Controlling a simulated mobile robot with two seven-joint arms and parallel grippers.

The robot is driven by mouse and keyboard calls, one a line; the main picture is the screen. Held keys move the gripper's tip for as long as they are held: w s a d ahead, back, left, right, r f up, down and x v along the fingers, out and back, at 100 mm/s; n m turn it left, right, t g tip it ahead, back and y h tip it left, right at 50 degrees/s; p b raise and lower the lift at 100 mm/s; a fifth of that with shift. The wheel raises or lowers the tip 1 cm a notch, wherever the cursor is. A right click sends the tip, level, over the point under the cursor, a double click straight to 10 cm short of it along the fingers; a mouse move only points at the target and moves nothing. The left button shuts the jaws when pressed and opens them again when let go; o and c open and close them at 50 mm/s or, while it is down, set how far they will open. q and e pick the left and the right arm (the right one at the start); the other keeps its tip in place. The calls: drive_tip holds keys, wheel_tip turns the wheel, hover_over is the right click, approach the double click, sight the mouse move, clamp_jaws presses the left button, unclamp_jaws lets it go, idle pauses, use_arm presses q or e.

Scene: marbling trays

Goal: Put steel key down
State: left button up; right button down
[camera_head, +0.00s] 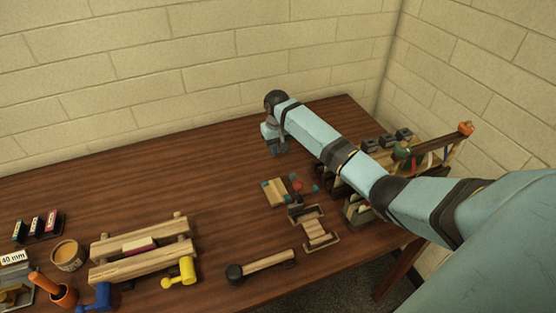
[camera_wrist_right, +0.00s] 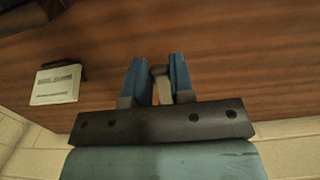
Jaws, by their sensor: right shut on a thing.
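My right gripper (camera_head: 280,149) is at the back of the table, low over the wood near the wall. In the wrist view, its two blue fingers (camera_wrist_right: 158,78) are shut on a small grey-brown piece, the steel key (camera_wrist_right: 160,84), which sticks up slightly between them. Whether the key touches the table cannot be told. In the head view the key cannot be made out at the gripper. My left gripper is not in view.
A white labelled card or block (camera_wrist_right: 56,85) lies beside the gripper. Wooden frames (camera_head: 140,247), a mallet (camera_head: 260,266), a yellow piece (camera_head: 181,272) and a small wooden block (camera_head: 274,192) are nearer the front. The dark wood left of the gripper is clear.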

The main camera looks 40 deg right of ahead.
sight(278, 166)
wheel_tip(278, 166, down, 2)
drive_tip(key=shift+f, duration=0.1)
wheel_tip(278, 166, down, 3)
drive_tip(key=shift+f, duration=0.25)
drive_tip(key=c, duration=1)
unclamp_jaws()
drive_tip(key=shift+f, duration=0.15)
drive_tip(key=shift+r, duration=0.55)
drive_tip(key=r, duration=1.1)
drive_tip(key=shift+w+r, duration=0.15)
drive_tip(key=shift+w, duration=0.15)
